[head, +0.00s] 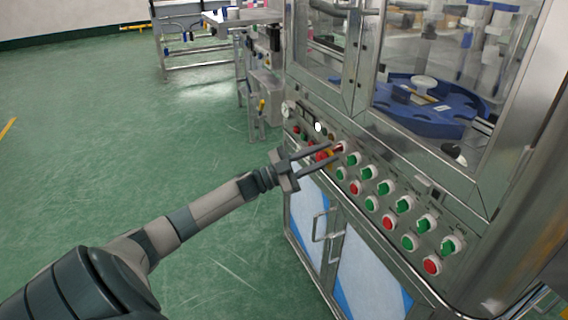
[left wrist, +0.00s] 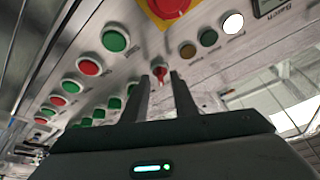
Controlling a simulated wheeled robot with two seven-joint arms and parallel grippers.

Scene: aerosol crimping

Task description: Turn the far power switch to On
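A small red switch knob (left wrist: 160,73) on a light round base sits on the sloped steel control panel, seen in the left wrist view between and just beyond my left fingertips. In the head view the red knob (head: 339,147) shows at the tips of the fingers. My left gripper (head: 335,150) reaches the panel from the left. Its two fingers are spread, with a gap on each side of the knob in the left wrist view (left wrist: 160,82). I cannot tell whether the fingertips reach around the knob. The knob's label is not readable. My right gripper is not in view.
A red emergency stop on a yellow plate (left wrist: 170,8) is close to the knob. Indicator lamps, one lit white (left wrist: 232,23), stand near it. Rows of green and red buttons (head: 387,188) fill the panel to the right. Cabinet door handles (head: 325,238) stick out below. Green floor at left is clear.

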